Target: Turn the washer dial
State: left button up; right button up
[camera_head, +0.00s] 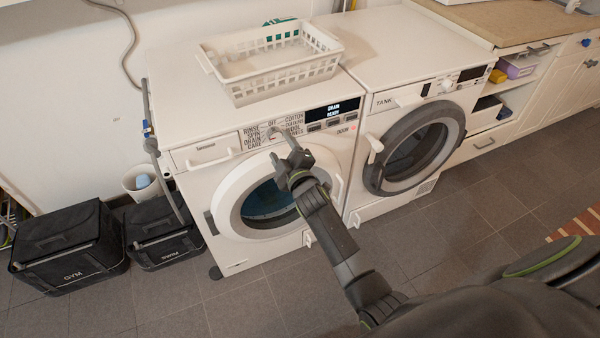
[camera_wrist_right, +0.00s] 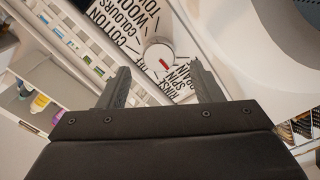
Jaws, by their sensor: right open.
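The washer dial (camera_wrist_right: 158,52) is a pale round knob with a red mark, ringed by printed words such as COTTON, WOOL, RINSE, SPIN and DRAIN. It sits on the front panel of the left washer (camera_head: 210,153), whose display (camera_head: 332,111) reads DRAIN READY. My right gripper (camera_head: 281,146) is in front of this panel at the dial. In the right wrist view, its open fingers (camera_wrist_right: 159,68) point at the dial, one toward each side. I see no finger clearly touching it. In the head view the gripper partly covers the dial area. My left gripper is not in view.
A white basket (camera_head: 275,65) stands on the left washer. A second machine (camera_head: 412,103) marked TANK stands close on the right. Black bags (camera_head: 68,245) marked GYM and SWIM and a white bin (camera_head: 142,183) stand at the left. The tiled floor in front is clear.

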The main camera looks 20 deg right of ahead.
jog(key=s+p, duration=0.5)
jog(key=s, duration=0.8)
jog(key=shift+s+d, duration=0.2)
jog(key=shift+s, duration=0.1)
jog(key=shift+f, duration=0.1)
jog(key=s+d+f+m+g, duration=0.25)
jog(key=s+f, duration=0.25)
jog(key=f, duration=0.3)
jog(key=s+d+f+m+g+h, duration=0.1)
jog(key=s+f+g, duration=0.25)
jog(key=f, duration=0.55)
jog(key=s+d+f+m+g, duration=0.1)
jog(key=s+f+m+g, duration=0.1)
jog(key=s+f, duration=0.45)
jog(key=s+d+f+m+g, duration=0.2)
jog(key=s+f, duration=0.3)
jog(key=s, duration=0.4)
jog(key=s+d+f+m+g, duration=0.1)
jog(key=s+f+g, duration=0.3)
jog(key=s, duration=0.6)
jog(key=s+d+f+m+g, duration=0.2)
jog(key=s+f+m, duration=0.1)
jog(key=s+f, duration=0.4)
jog(key=s, duration=0.3)
jog(key=shift+d+f+m+g+h, duration=0.15)
jog(key=shift+d+m+g+h, duration=0.15)
jog(key=shift+d+m+g, duration=0.1)
